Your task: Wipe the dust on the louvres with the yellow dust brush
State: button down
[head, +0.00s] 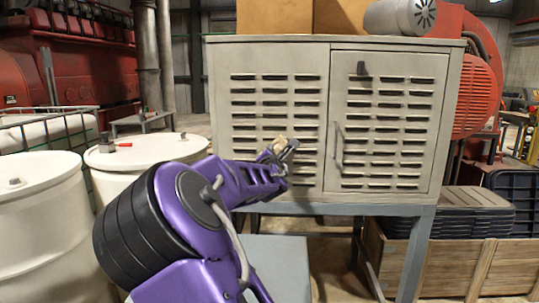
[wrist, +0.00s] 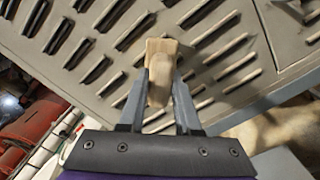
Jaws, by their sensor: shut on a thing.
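A grey metal cabinet (head: 326,120) has rows of louvres in its left panel and its right door. My gripper (head: 287,152) is in front of the lower right of the left panel. It is shut on a tan-yellow block, which I take for the dust brush (head: 279,143). In the wrist view the brush (wrist: 161,62) sits between the two fingers (wrist: 160,95), its far end at the louvred face. I cannot tell if it touches; its bristles are not clear. Tan dust (wrist: 226,55) lies on louvres right of the brush. Louvres (wrist: 93,72) to its left look dark and cleaner.
White drums (head: 145,152) stand left of my arm. A wooden crate (head: 460,265) with dark bins (head: 465,210) stands at right. A blue-grey stand (head: 420,245) carries the cabinet.

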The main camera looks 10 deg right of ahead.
jog(key=shift+d+r+b, duration=0.35)
jog(key=shift+d+r, duration=0.3)
jog(key=shift+r, duration=0.05)
jog(key=shift+w+a+r, duration=0.1)
jog(key=shift+w+a, duration=0.1)
jog(key=shift+a, duration=0.6)
jog(key=shift+w+a+r, duration=0.7)
jog(key=shift+w+a, duration=0.3)
jog(key=shift+a, duration=2.25)
jog(key=s+d, duration=0.3)
jog(key=d, duration=0.7)
jog(key=shift+s, duration=0.2)
jog(key=shift+s, duration=0.1)
